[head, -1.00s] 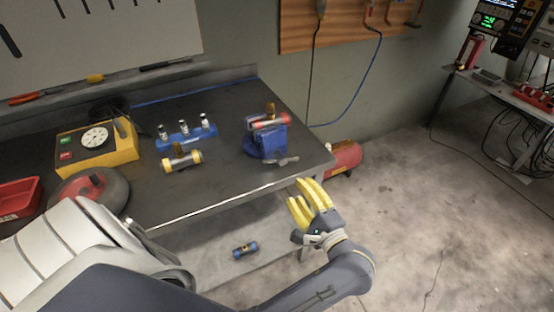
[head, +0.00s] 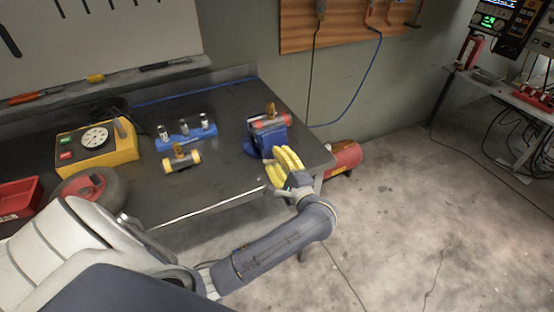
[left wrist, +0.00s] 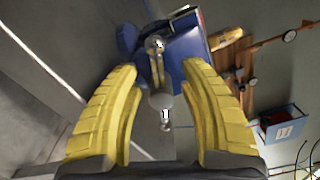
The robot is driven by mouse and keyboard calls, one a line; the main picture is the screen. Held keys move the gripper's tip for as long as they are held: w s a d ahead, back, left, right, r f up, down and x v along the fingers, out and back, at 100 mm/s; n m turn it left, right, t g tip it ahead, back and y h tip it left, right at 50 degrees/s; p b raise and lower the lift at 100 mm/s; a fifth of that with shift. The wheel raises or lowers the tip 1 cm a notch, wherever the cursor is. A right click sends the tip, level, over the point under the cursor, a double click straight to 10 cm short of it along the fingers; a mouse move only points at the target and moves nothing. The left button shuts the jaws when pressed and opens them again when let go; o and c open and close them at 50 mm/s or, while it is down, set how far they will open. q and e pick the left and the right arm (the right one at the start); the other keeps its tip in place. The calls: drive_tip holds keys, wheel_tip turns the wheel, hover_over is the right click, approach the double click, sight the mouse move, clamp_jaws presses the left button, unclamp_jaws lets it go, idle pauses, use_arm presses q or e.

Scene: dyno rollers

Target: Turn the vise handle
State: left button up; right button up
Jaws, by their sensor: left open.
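The blue vise (head: 267,138) stands at the right end of the dark workbench and holds a red and brass part (head: 270,118) in its jaws. In the left wrist view the vise (left wrist: 188,62) is straight ahead. Its metal handle (left wrist: 160,100) runs lengthwise between the two yellow fingers, apart from both. My left gripper (head: 279,165) is at the bench's front edge, just in front of the vise, and hides the handle in the head view. In the left wrist view the left gripper (left wrist: 163,112) is open around the handle. My right gripper is not in view.
A brass part with yellow ends (head: 182,160), a blue holder with several cylinders (head: 187,133), a yellow gauge box (head: 98,143), a wheel (head: 92,190) and a red bin (head: 18,199) stand left on the bench (head: 225,185). A red tank (head: 345,157) is beyond its right end.

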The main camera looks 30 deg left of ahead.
use_arm(q)
drive_tip(key=shift+a, duration=0.15)
drive_tip(key=shift+c, duration=0.2)
clamp_jaws()
idle(0.4)
drive_tip(key=m, duration=0.4)
drive_tip(key=shift+w+r+m, duration=0.2)
drive_tip(key=shift+r+m, duration=0.05)
drive_tip(key=shift+m, duration=0.05)
drive_tip(key=shift+w+d+r+m, duration=0.1)
drive_tip(key=shift+m, duration=1.05)
drive_tip(key=shift+w+d+r+m, duration=0.1)
drive_tip(key=shift+m, duration=1.05)
drive_tip(key=shift+m, duration=0.3)
